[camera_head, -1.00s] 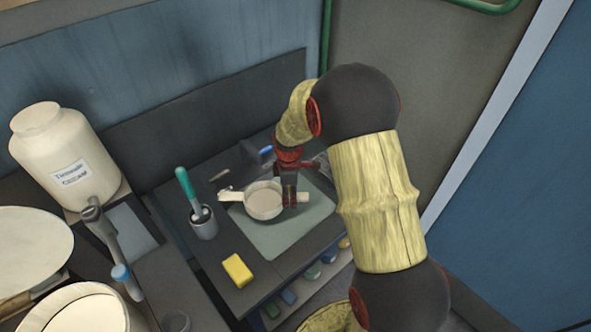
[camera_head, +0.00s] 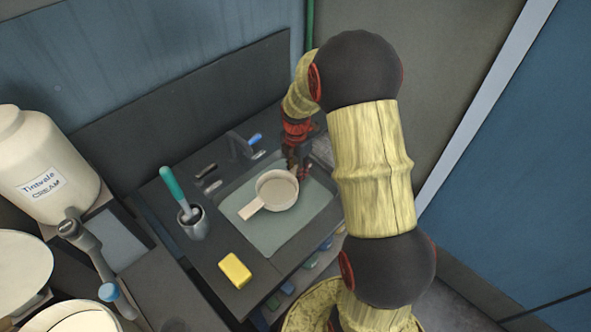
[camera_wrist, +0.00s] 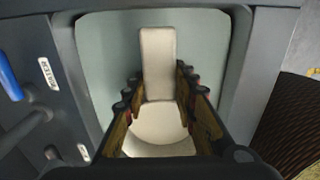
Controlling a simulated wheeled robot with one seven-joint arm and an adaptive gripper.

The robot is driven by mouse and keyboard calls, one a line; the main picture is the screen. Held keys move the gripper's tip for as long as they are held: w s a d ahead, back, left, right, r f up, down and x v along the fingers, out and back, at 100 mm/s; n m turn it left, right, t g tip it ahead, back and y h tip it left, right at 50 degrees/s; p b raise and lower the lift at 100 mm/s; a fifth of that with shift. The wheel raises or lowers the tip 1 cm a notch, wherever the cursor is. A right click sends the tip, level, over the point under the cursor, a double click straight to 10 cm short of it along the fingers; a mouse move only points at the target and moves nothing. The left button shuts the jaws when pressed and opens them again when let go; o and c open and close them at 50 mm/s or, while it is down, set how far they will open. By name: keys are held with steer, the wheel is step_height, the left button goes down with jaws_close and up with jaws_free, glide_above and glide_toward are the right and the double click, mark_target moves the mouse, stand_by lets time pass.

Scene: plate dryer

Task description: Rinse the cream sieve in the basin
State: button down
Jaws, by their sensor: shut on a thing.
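The cream sieve (camera_head: 275,190), a round pale bowl with a flat straight handle, is over the basin (camera_head: 297,231). Its handle points to the lower left in the head view. My gripper (camera_head: 299,166) is at the sieve's upper right rim, partly hidden by my arm, and is shut on it. In the wrist view the sieve (camera_wrist: 159,122) lies between my gripper's fingers (camera_wrist: 157,97), with its handle pointing up and away. The basin (camera_wrist: 110,50) has a pale grey-green floor. I cannot tell how high above the floor the sieve is, or whether there is water.
A tap (camera_head: 243,146) with a blue end stands at the basin's back edge. A green-handled brush (camera_head: 176,188) stands in a cup (camera_head: 194,224) on the left. A yellow sponge (camera_head: 235,269) lies on the front left counter. A large cream container (camera_head: 45,165) is at far left.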

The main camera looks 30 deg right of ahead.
steer(key=shift+f+b, duration=3.05)
steer(key=shift+f, duration=3.2)
steer(key=shift+w, duration=0.15)
